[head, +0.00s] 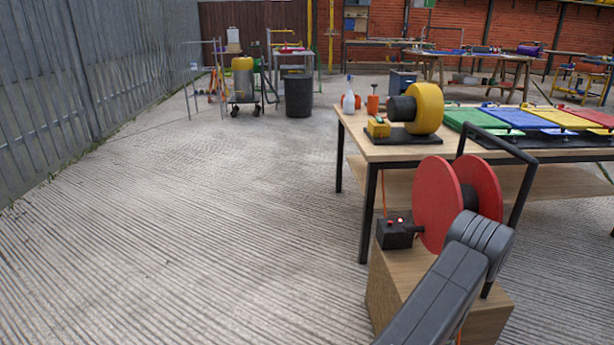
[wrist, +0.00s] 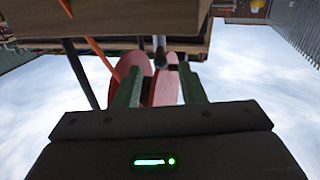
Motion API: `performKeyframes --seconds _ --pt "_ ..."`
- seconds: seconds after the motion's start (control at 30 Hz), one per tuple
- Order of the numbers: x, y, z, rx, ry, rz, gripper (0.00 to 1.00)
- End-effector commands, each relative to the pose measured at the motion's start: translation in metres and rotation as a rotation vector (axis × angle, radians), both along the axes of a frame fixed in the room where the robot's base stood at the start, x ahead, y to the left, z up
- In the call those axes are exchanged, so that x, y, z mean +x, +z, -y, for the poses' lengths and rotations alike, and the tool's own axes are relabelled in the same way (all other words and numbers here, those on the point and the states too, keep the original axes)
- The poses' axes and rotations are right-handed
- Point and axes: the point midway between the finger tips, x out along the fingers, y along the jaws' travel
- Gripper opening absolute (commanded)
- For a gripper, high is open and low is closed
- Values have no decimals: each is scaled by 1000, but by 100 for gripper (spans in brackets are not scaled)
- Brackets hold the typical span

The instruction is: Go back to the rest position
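My gripper (wrist: 162,85) shows in the wrist view as two dark green fingers standing apart, with nothing clearly held between them. The picture there looks upside down, with sky low in the frame. Beyond the fingers is a red reel (wrist: 128,66), partly hidden by them. In the head view the red reel (head: 436,205) has two discs and stands above a wooden box. My dark grey arm reaches up from the bottom edge beside the reel; my gripper itself is hidden in that view.
A small black box (head: 396,232) with a red light sits on the wooden box (head: 390,290). Behind is a workbench (head: 400,152) with a yellow blower (head: 424,107) and folded coloured panels (head: 540,118). The ribbed concrete floor (head: 190,230) at left is clear, up to a metal fence (head: 80,80).

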Motion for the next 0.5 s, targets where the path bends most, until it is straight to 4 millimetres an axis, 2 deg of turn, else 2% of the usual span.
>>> performKeyframes --seconds 0.03,0.2,0.5 --pt "11 -1 2 -5 4 5 36" --pt "38 0 9 -3 1 4 36" --pt "59 0 15 0 -1 2 36"
